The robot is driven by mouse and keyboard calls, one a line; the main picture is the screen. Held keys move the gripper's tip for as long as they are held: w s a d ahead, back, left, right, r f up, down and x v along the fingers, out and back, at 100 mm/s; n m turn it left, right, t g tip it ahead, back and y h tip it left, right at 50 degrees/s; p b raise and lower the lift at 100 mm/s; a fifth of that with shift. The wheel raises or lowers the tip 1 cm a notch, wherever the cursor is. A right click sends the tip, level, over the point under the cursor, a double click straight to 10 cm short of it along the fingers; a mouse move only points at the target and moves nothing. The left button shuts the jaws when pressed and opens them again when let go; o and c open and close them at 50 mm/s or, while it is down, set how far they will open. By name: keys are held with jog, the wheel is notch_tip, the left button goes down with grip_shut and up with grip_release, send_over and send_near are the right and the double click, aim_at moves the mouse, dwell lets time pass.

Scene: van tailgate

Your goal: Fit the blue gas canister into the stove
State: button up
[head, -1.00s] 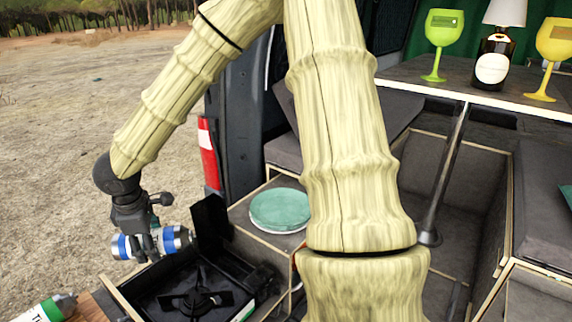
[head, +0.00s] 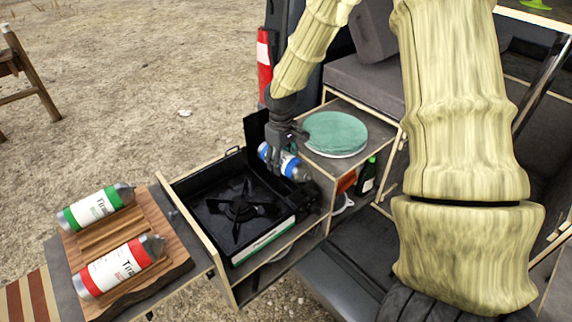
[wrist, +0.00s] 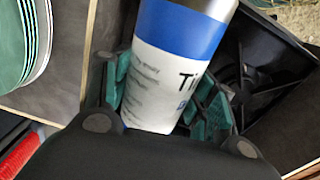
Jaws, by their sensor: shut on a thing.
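The blue gas canister (head: 287,163) is a silver and white cylinder with blue bands. My gripper (head: 284,152) is shut on it from above and holds it at the back right of the stove. In the wrist view the canister (wrist: 180,60) lies between the green finger pads of my gripper (wrist: 170,100). The black camping stove (head: 238,207) sits in a pulled-out drawer, its lid raised at the back. The stove's right side, partly below the canister, is dark and hard to make out. I cannot tell whether the canister touches the stove.
A green-banded canister (head: 95,207) and a red-banded canister (head: 122,266) lie on a wooden board (head: 176,262) left of the stove. Teal plates (head: 335,132) sit on the cabinet just right of my gripper. A green bottle (head: 368,176) stands in the cabinet below.

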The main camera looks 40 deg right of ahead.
aim_at(285, 162)
jog(key=d+f, duration=0.1)
jog(key=w+d+f+m, duration=0.1)
jog(key=f, duration=0.1)
jog(key=shift+w, duration=0.1)
jog(key=shift+w+a+f+b, duration=0.1)
jog(key=shift+w+f+b, duration=0.9)
jog(key=shift+f+b, duration=0.35)
jog(key=shift+w+a+f+b, duration=0.1)
jog(key=shift+w+f+b, duration=0.85)
jog(key=shift+f+b, duration=0.35)
jog(key=shift+f, duration=0.1)
jog(key=shift+w+f+b, duration=0.1)
jog(key=shift+f+b, duration=0.45)
jog(key=shift+b, duration=0.15)
grip_shut()
jog(key=shift+w+f+b, duration=0.2)
jog(key=shift+f+b, duration=0.4)
jog(key=shift+f, duration=0.05)
jog(key=shift+w+f+b, duration=0.2)
jog(key=shift+f+b, duration=0.35)
jog(key=shift+f, duration=0.1)
jog(key=shift+s+a+f, duration=0.1)
jog(key=shift+f, duration=0.4)
jog(key=shift+f, duration=0.25)
